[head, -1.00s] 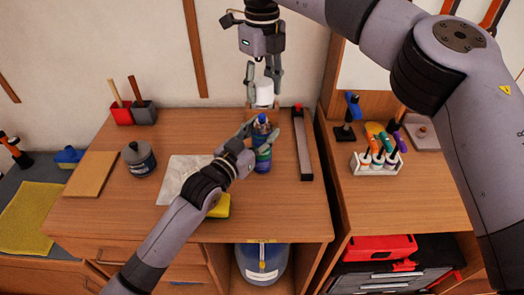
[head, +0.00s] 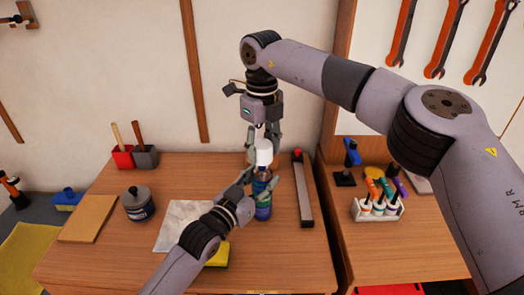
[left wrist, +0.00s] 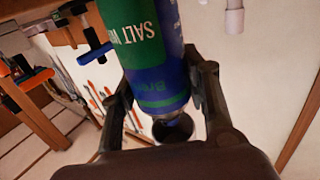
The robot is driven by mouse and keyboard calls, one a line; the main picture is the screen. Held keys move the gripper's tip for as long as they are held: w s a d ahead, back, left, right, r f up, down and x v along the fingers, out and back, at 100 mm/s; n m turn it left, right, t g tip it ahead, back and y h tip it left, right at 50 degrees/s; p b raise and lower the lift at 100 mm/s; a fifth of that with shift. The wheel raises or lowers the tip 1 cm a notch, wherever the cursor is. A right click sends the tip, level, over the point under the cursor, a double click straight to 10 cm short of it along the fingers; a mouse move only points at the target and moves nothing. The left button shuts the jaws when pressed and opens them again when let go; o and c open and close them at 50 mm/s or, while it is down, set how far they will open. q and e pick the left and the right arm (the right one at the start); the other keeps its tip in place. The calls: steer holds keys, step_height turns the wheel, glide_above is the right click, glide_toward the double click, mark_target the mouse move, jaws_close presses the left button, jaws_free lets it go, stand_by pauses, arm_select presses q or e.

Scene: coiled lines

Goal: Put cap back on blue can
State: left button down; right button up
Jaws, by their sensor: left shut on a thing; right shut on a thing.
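The blue can (head: 263,212), with a green band, stands upright on the wooden desk. My left gripper (head: 260,186) is shut around its upper part. In the left wrist view the can (left wrist: 150,65) fills the space between the fingers, with its green and blue label showing. My right gripper (head: 264,145) points down and is shut on the white cap (head: 264,156). The cap is upright, directly above the can's top in the head view. I cannot tell whether cap and can touch, as fingers partly cover the can's top.
A grey bar with a red end (head: 303,190) lies right of the can. A yellow sponge (head: 219,256) and a pale sheet (head: 178,226) lie to the left, with a dark lidded jar (head: 138,205) beyond.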

steer(key=shift+f, duration=0.65)
steer(key=shift+f, duration=0.1)
steer(key=shift+f, duration=0.75)
steer(key=shift+o, duration=0.2)
steer(key=shift+f, duration=0.75)
steer(key=o, duration=0.8)
